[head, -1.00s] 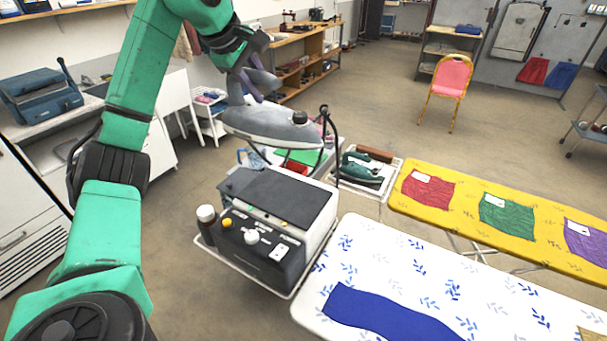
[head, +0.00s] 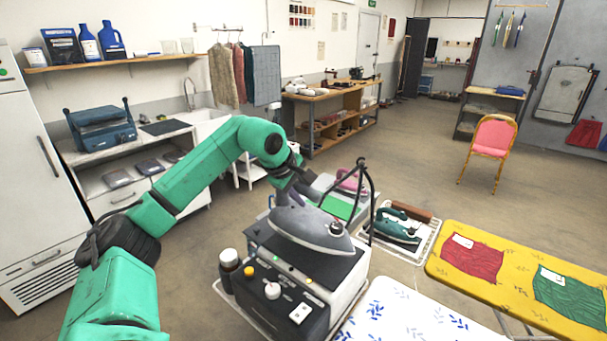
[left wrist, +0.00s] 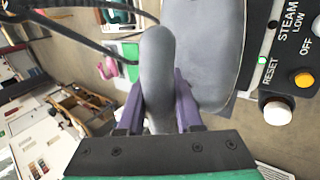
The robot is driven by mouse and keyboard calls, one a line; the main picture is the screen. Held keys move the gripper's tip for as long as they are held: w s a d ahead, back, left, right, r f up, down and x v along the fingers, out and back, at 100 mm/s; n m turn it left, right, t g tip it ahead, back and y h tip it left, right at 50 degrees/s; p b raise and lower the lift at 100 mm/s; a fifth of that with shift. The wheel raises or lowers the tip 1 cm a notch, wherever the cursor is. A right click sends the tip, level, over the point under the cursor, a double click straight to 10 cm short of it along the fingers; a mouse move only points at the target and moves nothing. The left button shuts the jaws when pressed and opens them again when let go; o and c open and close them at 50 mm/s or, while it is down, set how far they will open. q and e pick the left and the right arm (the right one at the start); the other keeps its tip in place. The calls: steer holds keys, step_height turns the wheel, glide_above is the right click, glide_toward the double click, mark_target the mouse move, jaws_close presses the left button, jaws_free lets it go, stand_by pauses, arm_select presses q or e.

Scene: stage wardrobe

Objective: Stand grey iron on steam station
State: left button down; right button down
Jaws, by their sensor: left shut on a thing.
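The grey iron (head: 312,231) is over the dark top plate of the steam station (head: 345,292), its nose pointing right, roughly level. Its sole is at or just above the plate; I cannot tell whether it touches. My left gripper (head: 289,188) is shut on the iron's handle, partly hidden in the head view. In the left wrist view, its purple fingers (left wrist: 160,92) lie on both sides of the grey handle (left wrist: 158,62), and the iron's body (left wrist: 208,45) lies beside the station's control panel (left wrist: 300,75). My right gripper is not in view.
A dark bottle (head: 229,268) stands at the station's left. A black cord stand (head: 370,200) rises behind it. A teal iron (head: 395,228) rests on a white tray at the right. The white board (head: 390,318) and yellow board (head: 447,262) lie right.

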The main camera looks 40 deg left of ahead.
mark_target(303, 209)
arm_select(q)
step_height(303, 209, down, 3)
steer(key=shift+s+f, duration=0.1)
steer(key=shift+s, duration=0.05)
steer(key=shift+f, duration=0.25)
steer(key=c, duration=0.6)
jaws_free()
steer(key=shift+f, duration=0.1)
steer(key=shift+d, duration=0.15)
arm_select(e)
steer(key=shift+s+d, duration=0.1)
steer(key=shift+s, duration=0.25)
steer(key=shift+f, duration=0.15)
arm_select(q)
steer(key=shift+s+r+b, duration=0.25)
steer(key=shift+r+b, duration=0.15)
steer(key=shift+r, duration=0.05)
steer(key=b+v, duration=0.1)
steer(key=v, duration=1)
steer(key=shift+s+b, duration=0.1)
steer(key=shift+b, duration=0.25)
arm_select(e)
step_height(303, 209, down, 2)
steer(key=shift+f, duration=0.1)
